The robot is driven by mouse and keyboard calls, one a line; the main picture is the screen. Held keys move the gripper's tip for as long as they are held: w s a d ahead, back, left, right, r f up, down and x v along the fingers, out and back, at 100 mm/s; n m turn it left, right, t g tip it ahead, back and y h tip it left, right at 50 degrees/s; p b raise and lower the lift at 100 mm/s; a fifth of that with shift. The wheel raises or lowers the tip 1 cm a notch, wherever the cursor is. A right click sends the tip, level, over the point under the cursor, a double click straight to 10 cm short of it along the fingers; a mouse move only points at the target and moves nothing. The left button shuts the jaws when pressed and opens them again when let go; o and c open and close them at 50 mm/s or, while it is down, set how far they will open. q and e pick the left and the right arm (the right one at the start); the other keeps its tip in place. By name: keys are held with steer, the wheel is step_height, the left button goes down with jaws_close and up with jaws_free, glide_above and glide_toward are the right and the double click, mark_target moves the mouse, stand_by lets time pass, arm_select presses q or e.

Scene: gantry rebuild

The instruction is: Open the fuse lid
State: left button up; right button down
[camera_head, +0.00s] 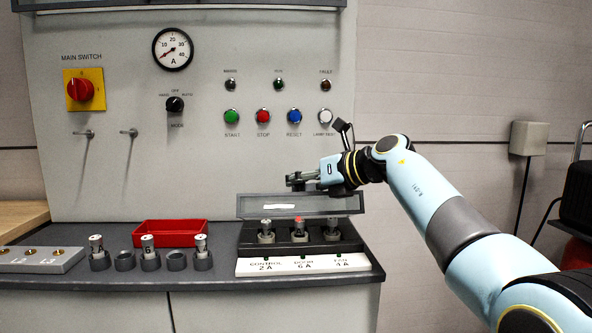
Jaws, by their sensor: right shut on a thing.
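The fuse lid (347,204) is a clear panel in a grey frame. It stands tilted up behind the fuse block (245,238), with a white label on it. Below it three fuses show uncovered in their sockets, the middle one with a red top (299,228). My right gripper (297,181) reaches in from the right, at the lid's upper edge. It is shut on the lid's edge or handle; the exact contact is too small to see. My left gripper is not in view.
A red tray (170,226) sits on the dark shelf to the left. In front of it stand several round holders, some with fuses (148,244). A grey terminal block (40,261) is at far left. Push buttons (263,115) and switches are on the panel above.

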steer(key=shift+w+d+r+m+g+p, duration=0.2)
steer(key=shift+w+r+p, duration=0.1)
steer(key=shift+w+r, duration=0.2)
steer(key=shift+w+d+r+m+g+p, duration=0.1)
steer(key=shift+w+r+m+g+p, duration=0.2)
steer(key=shift+w, duration=0.2)
steer(key=c, duration=1.6)
jaws_free()
steer(key=shift+d+r, duration=0.1)
steer(key=o, duration=0.4)
steer(key=shift+s+d, duration=0.2)
steer(key=shift+d, duration=0.05)
steer(key=shift+o, duration=0.5)
steer(key=shift+a+f, duration=0.25)
steer(key=v, duration=1.2)
steer(key=shift+a, duration=0.15)
steer(key=shift+r, duration=0.1)
